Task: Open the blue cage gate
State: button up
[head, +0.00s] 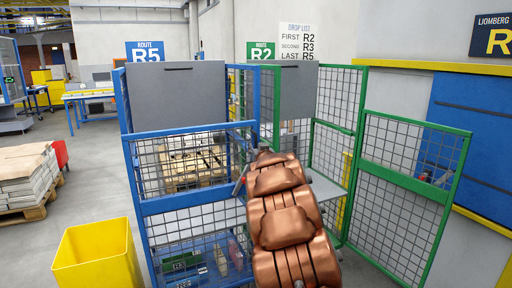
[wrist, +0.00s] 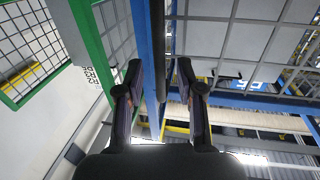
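The blue cage (head: 190,208) stands left of my copper arm in the head view, with its mesh gate (head: 165,165) across the front and looking closed. A small grey and red latch part (head: 240,181) shows at the gate's right edge, beside my arm. My gripper is mostly hidden behind the arm there. In the wrist view my gripper (wrist: 159,68) is open, its two fingers apart. A dark upright bar (wrist: 157,40) appears between the fingertips, beside a blue post (wrist: 143,60). I cannot tell whether the fingers touch the bar.
A green cage (head: 320,135) stands to the right, its mesh gate (head: 405,185) swung open. A yellow bin (head: 97,258) stands at the front left. A pallet of newspapers (head: 28,180) is farther left.

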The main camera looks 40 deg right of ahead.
jog(key=shift+x, duration=1)
grip_shut()
